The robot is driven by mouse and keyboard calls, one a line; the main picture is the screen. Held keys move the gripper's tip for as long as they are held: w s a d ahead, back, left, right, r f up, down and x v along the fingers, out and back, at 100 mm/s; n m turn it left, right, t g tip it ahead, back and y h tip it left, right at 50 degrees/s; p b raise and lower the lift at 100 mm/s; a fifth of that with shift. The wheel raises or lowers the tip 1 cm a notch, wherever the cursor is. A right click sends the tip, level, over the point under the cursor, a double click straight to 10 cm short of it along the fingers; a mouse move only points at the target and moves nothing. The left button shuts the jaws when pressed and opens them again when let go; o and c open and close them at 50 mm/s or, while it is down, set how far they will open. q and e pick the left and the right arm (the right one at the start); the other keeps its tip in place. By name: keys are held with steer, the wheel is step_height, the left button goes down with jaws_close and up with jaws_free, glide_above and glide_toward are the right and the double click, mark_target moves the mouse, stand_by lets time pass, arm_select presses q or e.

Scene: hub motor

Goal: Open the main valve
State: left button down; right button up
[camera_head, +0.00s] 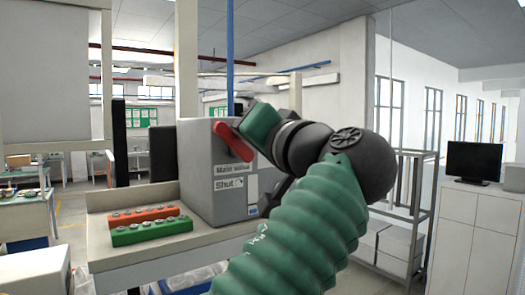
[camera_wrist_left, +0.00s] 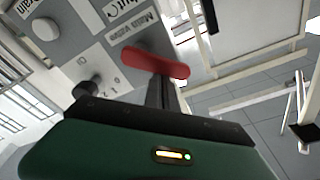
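The main valve's red handle (camera_head: 232,141) is on the grey box (camera_head: 205,170), above labels reading "Main valve" and "Shut", and slants down to the right in the head view. In the left wrist view the red handle (camera_wrist_left: 155,64) lies across the tips of my left gripper's narrow dark fingers (camera_wrist_left: 162,92). The fingers look close together; whether they press on the handle or hold it is unclear. In the head view my left wrist is right beside the box and hides the fingers. My right gripper is not in view.
The box stands on a light bench (camera_head: 105,235) with an orange block (camera_head: 140,217) and a green block (camera_head: 150,232). The wrist view shows a dark knob (camera_wrist_left: 88,87) by the handle and a pale knob (camera_wrist_left: 46,28). A metal rack (camera_head: 415,190) stands to the right.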

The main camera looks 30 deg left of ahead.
arm_select(q)
steer(key=n+b, duration=0.1)
steer(key=f+n+b, duration=0.1)
steer(key=s+n+b, duration=0.1)
steer(key=n, duration=0.1)
steer(key=shift+s+a+f+g+y, duration=0.15)
steer(key=shift+a+g+y, duration=0.1)
steer(key=shift+g+y, duration=0.15)
steer(key=shift+s+a+f+n+g+b, duration=0.1)
steer(key=shift+s+f+n+g+b, duration=0.2)
steer(key=shift+n, duration=0.55)
steer(key=shift+a+f+n+t+b, duration=0.1)
steer(key=shift+n+b, duration=0.35)
steer(key=shift+n, duration=0.45)
steer(key=shift+s+a+f+n+g+b, duration=0.1)
steer(key=shift+s+f+n+g+b, duration=0.2)
steer(key=shift+n, duration=0.55)
steer(key=shift+w+r, duration=0.1)
steer(key=shift+r, duration=0.05)
